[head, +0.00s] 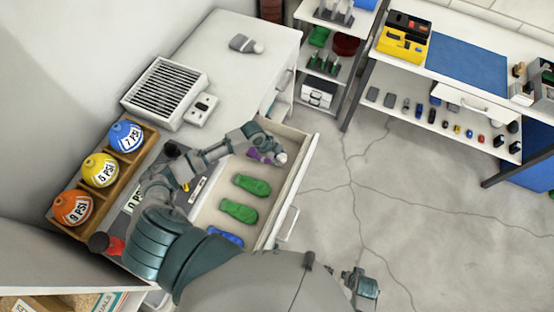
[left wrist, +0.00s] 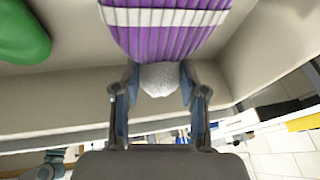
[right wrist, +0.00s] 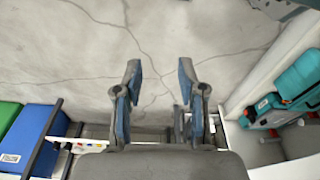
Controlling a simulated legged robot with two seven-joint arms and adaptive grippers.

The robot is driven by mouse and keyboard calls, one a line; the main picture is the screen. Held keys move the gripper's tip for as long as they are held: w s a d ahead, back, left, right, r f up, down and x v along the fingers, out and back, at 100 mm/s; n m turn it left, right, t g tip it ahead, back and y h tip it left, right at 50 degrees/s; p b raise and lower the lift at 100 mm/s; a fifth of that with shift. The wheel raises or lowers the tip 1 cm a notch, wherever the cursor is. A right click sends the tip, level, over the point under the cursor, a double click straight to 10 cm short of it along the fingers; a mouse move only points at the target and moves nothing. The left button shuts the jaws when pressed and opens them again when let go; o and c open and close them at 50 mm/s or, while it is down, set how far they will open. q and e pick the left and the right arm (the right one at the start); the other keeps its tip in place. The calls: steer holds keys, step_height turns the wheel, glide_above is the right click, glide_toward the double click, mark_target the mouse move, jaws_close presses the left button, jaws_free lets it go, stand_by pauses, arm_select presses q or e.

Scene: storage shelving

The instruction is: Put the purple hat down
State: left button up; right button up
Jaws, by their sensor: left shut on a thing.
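The purple hat (head: 254,155) is at the far end of the open drawer (head: 300,178), partly covered by my left gripper (head: 272,156). In the left wrist view, the purple ribbed hat (left wrist: 165,35) has a white stripe and a white pompom (left wrist: 162,79). My left gripper (left wrist: 161,82) is shut on the pompom, one finger on each side. Whether the hat touches the drawer floor is hard to tell. My right gripper (right wrist: 160,70) is open and empty over the floor; it also shows at the lower right in the head view (head: 362,283).
Two green hats (head: 245,197) and a blue hat (head: 225,236) lie nearer in the drawer. A grey hat (head: 245,44) lies on the white cabinet top, beside a vented box (head: 165,92).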

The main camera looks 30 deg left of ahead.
mark_target(276, 157)
arm_select(q)
steer(key=f, duration=0.3)
steer(key=shift+d+f+b, duration=0.25)
steer(key=shift+f+b, duration=0.15)
steer(key=shift+a, duration=0.15)
arm_select(e)
step_height(276, 157, up, 2)
steer(key=shift+w+d+r, duration=0.1)
steer(key=shift+r, duration=0.1)
arm_select(q)
steer(key=o, duration=1.3)
steer(key=shift+a, duration=0.2)
steer(key=shift+d, duration=0.1)
steer(key=shift+r, duration=0.35)
steer(key=p+v, duration=0.2)
steer(key=v, duration=0.9)
steer(key=shift+s+p, duration=0.15)
steer(key=shift+p, duration=0.15)
steer(key=shift+r, duration=0.15)
arm_select(e)
step_height(276, 157, down, 7)
steer(key=s, duration=0.1)
steer(key=shift+s+r, duration=0.2)
